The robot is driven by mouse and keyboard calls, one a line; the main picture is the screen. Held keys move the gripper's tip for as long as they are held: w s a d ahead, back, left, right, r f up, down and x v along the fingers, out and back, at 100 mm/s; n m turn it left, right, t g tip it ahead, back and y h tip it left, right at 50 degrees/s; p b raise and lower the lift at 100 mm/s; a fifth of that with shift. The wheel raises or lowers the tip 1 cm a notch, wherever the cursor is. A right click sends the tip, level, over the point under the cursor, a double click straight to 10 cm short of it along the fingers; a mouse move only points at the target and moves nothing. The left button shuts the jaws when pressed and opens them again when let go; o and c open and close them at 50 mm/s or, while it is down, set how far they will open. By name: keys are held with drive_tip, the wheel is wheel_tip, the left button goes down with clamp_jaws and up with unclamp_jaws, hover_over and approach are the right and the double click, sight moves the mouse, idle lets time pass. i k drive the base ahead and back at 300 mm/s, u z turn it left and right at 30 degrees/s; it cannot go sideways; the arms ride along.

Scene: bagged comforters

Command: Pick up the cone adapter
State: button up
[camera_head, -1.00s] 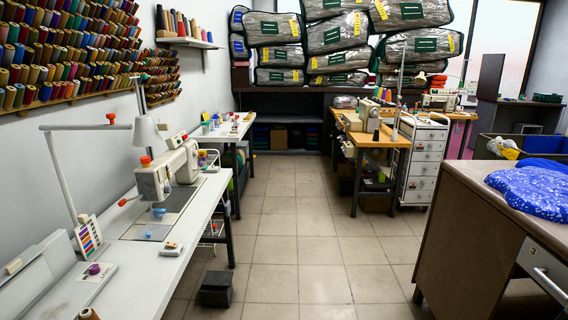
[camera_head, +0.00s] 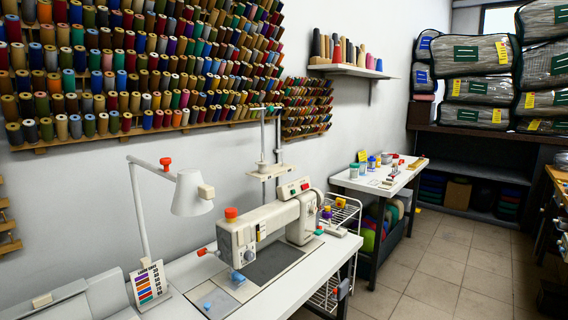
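I cannot tell for sure which thing is the cone adapter. Small candidates are a blue piece (camera_head: 237,277) on the bed of the white sewing machine (camera_head: 270,228), and an orange-red cap (camera_head: 231,213) on top of the machine. The machine stands on a long white table (camera_head: 318,265) in the lower middle. A thread stand (camera_head: 271,170) rises behind it. My gripper and arm are not in view.
A white lamp (camera_head: 192,194) and a color chart (camera_head: 150,284) stand left of the machine. Racks of thread cones (camera_head: 140,75) cover the wall. A second white table (camera_head: 378,180) stands farther back. Bagged comforters (camera_head: 475,55) fill the back right. Tiled floor (camera_head: 440,265) is free at right.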

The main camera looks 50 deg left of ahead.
sight(262, 163)
drive_tip(key=u, duration=0.35)
drive_tip(key=i, duration=1.55)
drive_tip(key=u, duration=1.7)
drive_tip(key=i, duration=1.1)
drive_tip(key=u, duration=0.9)
